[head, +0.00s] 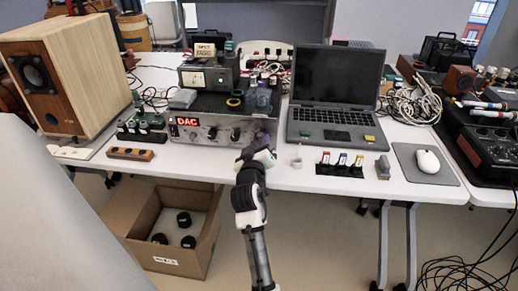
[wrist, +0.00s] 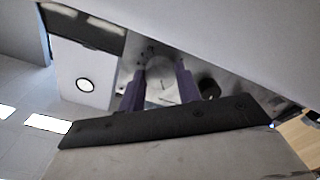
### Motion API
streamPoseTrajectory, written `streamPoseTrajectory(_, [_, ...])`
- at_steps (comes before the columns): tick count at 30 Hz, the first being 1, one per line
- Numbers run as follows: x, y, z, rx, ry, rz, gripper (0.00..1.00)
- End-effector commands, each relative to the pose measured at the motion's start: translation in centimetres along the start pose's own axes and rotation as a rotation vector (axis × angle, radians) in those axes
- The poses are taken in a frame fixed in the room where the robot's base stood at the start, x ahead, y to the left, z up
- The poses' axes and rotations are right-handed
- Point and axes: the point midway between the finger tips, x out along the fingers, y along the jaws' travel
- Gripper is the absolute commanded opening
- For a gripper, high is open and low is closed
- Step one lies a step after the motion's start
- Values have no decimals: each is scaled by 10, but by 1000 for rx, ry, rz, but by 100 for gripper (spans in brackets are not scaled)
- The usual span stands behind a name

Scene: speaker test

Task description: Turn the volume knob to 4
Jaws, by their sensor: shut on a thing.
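A silver amplifier (head: 222,127) with a red DAC display (head: 187,121) stands on the table, its front panel facing me. Two dark knobs show on its panel, a left one (head: 212,132) and a middle one (head: 235,133). My gripper (head: 257,146) is at the right end of the panel and hides what is there. In the wrist view, my gripper's two purple fingers (wrist: 160,88) are closed on the sides of a round silver knob (wrist: 160,80). A dark knob (wrist: 209,88) sits beside the fingers. I cannot read any scale or the held knob's setting.
A wooden speaker (head: 65,75) is at the left. An open cardboard box (head: 165,225) is on the floor.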

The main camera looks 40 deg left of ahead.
Motion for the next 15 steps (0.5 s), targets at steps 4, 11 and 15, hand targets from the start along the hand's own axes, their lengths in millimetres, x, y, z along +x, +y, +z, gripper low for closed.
streamPoseTrajectory(4, [0, -2, 2, 70, -1, -1, 11])
streamPoseTrajectory(11, [0, -1, 1, 129, -2, -1, 11])
streamPoseTrajectory(15, [0, -1, 1, 141, -3, -1, 11])
